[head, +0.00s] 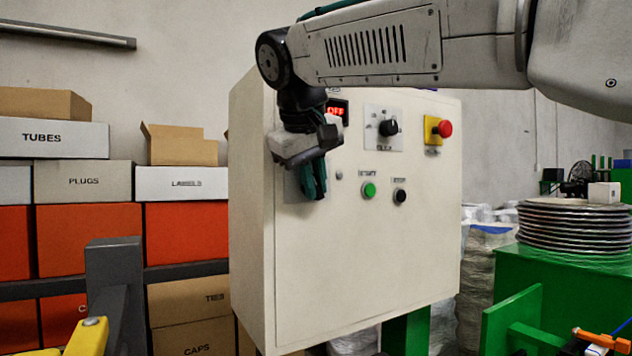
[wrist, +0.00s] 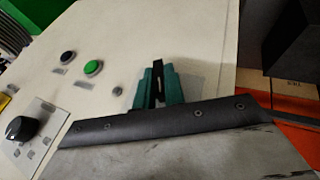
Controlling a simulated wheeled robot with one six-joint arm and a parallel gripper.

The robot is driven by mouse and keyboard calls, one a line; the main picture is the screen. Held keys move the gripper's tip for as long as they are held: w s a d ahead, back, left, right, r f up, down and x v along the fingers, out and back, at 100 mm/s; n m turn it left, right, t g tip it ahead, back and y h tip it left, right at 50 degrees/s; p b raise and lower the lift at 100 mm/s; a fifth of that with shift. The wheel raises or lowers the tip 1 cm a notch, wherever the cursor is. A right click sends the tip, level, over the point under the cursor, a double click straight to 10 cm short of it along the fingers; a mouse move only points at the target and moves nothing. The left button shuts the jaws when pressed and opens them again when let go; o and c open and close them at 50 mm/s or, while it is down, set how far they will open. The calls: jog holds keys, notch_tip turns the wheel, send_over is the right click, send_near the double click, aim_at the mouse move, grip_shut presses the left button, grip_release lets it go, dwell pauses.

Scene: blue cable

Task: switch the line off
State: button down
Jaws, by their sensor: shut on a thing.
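The pale control cabinet (head: 350,260) faces me in the head view. A small display (head: 337,111) reads OFF in red, partly covered by my arm. The green start button (head: 369,190) and black stop button (head: 400,196) are right of my gripper. A black rotary knob (head: 389,128) sits above them.
A red emergency button on a yellow plate (head: 444,129) is at the cabinet's upper right. Labelled boxes (head: 66,139) are stacked at left. A grey frame with a yellow part (head: 88,336) stands front left. Coiled cable (head: 572,225) lies on a green machine at right.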

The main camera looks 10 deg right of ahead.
jog(key=shift+r+t+h, duration=0.2)
jog(key=shift+t+h, duration=0.1)
jog(key=shift+h, duration=0.2)
jog(key=c, duration=1.5)
grip_release()
jog(key=shift+a+f, duration=0.1)
jog(key=shift+f, duration=0.05)
jog(key=v, duration=0.7)
jog(key=shift+s+a+r, duration=0.15)
jog(key=shift+s+r, duration=0.05)
jog(key=shift+r, duration=0.1)
